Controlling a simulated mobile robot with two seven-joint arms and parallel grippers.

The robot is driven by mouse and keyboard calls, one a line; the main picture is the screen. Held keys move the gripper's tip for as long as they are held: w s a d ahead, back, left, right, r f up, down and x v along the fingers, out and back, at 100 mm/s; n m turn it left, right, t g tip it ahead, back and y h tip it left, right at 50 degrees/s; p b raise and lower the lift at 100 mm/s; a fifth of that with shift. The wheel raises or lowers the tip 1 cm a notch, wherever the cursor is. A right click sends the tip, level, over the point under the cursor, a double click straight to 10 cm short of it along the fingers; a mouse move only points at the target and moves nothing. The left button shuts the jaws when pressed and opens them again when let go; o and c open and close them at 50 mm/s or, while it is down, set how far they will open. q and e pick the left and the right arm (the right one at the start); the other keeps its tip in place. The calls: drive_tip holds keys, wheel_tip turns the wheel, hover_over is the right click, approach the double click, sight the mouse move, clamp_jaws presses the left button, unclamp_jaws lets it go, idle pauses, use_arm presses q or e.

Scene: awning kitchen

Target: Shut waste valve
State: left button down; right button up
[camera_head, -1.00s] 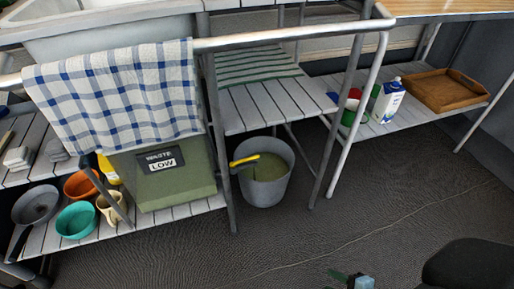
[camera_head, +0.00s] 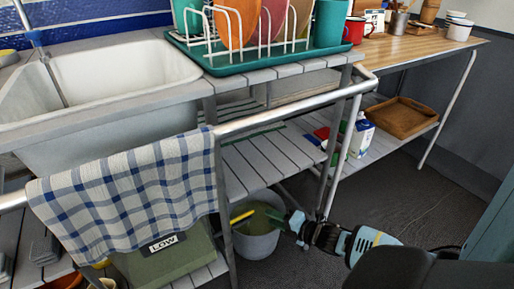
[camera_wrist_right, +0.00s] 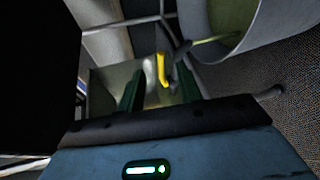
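The waste valve's yellow lever (camera_head: 243,216) shows just above the left rim of the grey bucket (camera_head: 262,246), beside the olive waste tank (camera_head: 150,262). My right gripper (camera_head: 284,216) is over the bucket, to the right of the lever. In the right wrist view the yellow lever (camera_wrist_right: 162,69) appears ahead, between the two green fingers (camera_wrist_right: 160,90), which are apart and hold nothing. I cannot tell whether the fingers touch the lever. The valve body is mostly hidden or dark. My left gripper is out of view.
A metal rail with a checkered towel (camera_head: 130,195) runs in front of the tank. Table legs (camera_head: 225,190) stand close to the bucket. A slatted shelf (camera_head: 265,165) lies above it. The dark floor (camera_head: 405,205) to the right is clear.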

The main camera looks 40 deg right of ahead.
sight(241, 218)
drive_tip(key=b+x, duration=0.2)
drive_tip(key=x, duration=0.4)
drive_tip(key=shift+w+b, duration=0.2)
drive_tip(key=shift+b, duration=0.1)
drive_tip(key=shift+c, duration=0.4)
clamp_jaws()
